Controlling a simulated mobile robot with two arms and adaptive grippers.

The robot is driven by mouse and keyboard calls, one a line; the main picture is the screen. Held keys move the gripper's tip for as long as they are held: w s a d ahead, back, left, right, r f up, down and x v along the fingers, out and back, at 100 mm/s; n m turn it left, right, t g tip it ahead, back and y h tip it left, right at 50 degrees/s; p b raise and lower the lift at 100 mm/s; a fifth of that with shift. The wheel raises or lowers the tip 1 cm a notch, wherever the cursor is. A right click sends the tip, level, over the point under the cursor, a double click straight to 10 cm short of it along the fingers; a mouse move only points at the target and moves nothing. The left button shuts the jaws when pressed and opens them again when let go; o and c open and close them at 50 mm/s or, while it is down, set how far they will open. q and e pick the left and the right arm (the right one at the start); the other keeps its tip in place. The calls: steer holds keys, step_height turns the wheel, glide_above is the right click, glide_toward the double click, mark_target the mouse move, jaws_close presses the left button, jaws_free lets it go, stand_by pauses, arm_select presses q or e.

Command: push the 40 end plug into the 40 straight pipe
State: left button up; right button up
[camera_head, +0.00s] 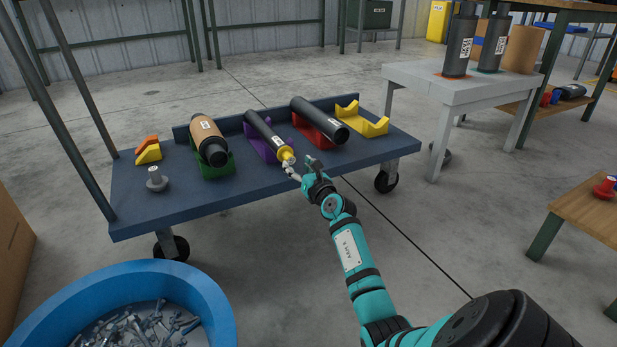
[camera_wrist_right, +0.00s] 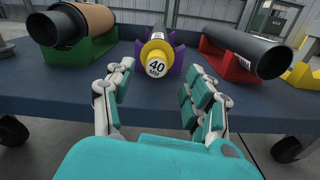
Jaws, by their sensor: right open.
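The straight pipe (camera_head: 262,130) is a thin dark tube lying on a purple cradle (camera_head: 258,146) on the blue cart. The yellow end plug (camera_head: 286,155), marked 40 in the right wrist view (camera_wrist_right: 156,58), sits at the pipe's near end, in line with it. How deep it sits in the pipe I cannot tell. My right gripper (camera_head: 296,172) is in front of the plug at the cart's near edge. In the right wrist view its fingers (camera_wrist_right: 160,95) are spread apart and empty, with the plug beyond them. My left gripper is not in view.
A tan-wrapped muffler (camera_head: 206,136) on a green cradle stands left of the pipe. A thicker dark tube (camera_head: 320,118) on a red cradle and an empty yellow cradle (camera_head: 362,122) stand right. A grey plug-like part (camera_head: 156,180) stands on the cart's left. A blue tub (camera_head: 60,318) is in front.

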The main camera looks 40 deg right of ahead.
steer(key=v, duration=0.7)
stand_by(0.5)
